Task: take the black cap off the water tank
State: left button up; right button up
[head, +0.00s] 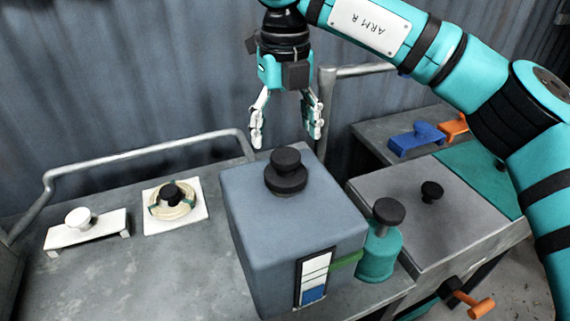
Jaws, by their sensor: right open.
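The water tank (285,220) is a blue-grey box with rounded edges on the grey table. The black cap (286,172) sits on its top, with a round knob above a wider disc. A level gauge (315,278) with a blue lower part is on its front face. My right gripper (286,135) hangs pointing down over the tank's back part, above and apart from the cap. Its two white fingers are spread and nothing is between them. My left gripper is not in view.
A teal bottle with a black knob (389,211) stands close to the tank's right side. A grey lidded box (425,195) is farther right. At left are a white handled block (85,232) and a coiled ring (172,200) on a white plate. A metal rail (150,151) runs behind.

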aim_at(285, 155)
jog(key=shift+s+f, duration=0.1)
jog(key=shift+f, duration=0.2)
jog(key=f, duration=0.1)
jog(key=f+p, duration=0.1)
jog(key=f, duration=0.1)
jog(key=shift+s+d+f+p, duration=0.1)
jog(key=shift+s+f+p, duration=0.15)
jog(key=shift+p, duration=0.1)
jog(key=shift+f, duration=0.55)
jog(key=c, duration=1.3)
